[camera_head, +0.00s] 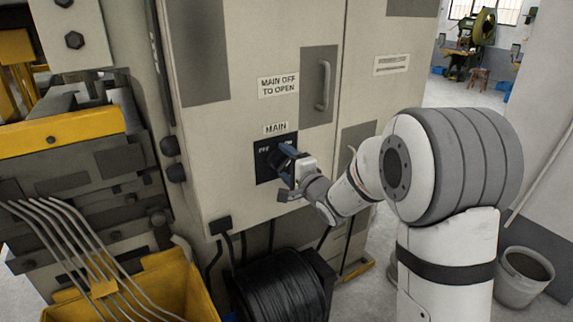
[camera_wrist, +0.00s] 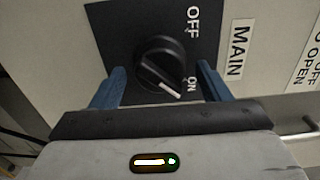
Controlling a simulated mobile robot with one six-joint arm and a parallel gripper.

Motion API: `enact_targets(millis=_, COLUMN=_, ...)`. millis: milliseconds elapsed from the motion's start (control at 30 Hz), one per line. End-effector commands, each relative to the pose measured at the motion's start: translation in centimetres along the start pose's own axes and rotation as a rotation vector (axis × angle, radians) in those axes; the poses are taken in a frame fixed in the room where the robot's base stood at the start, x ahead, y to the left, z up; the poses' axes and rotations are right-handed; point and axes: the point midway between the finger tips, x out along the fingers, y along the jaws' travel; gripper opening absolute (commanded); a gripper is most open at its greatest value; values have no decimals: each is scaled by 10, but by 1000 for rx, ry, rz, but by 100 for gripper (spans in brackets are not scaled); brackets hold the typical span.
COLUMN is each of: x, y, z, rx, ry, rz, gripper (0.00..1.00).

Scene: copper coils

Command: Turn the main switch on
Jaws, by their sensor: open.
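The main switch is a round black knob (camera_wrist: 160,65) on a dark plate (camera_wrist: 112,30) marked OFF and ON. Its white pointer line lies at the lower right, with its end close to the ON label. My gripper (camera_wrist: 161,82) is open, with one blue finger on each side of the knob and a gap visible to each. In the head view my gripper (camera_head: 284,165) is in front of the dark switch plate (camera_head: 263,172) under the MAIN label (camera_head: 276,128), hiding most of the knob.
The plate is on a beige cabinet (camera_head: 225,130) with a door handle (camera_head: 323,86). Below stand a black cable coil (camera_head: 282,290) and a yellow bin (camera_head: 190,282) with metal rods. A grey bucket (camera_head: 523,280) stands at the right.

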Motion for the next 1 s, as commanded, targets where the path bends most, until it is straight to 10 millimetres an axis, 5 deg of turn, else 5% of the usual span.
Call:
enact_targets(millis=267, x=-5, y=0, z=0, rx=-1, ry=0, rz=-1, gripper=70)
enact_targets(millis=700, x=-70, y=1, z=-1, rx=-2, ry=1, rz=-1, gripper=70)
enact_targets(millis=1000, x=-78, y=0, z=0, rx=0, ry=0, rz=0, gripper=70)
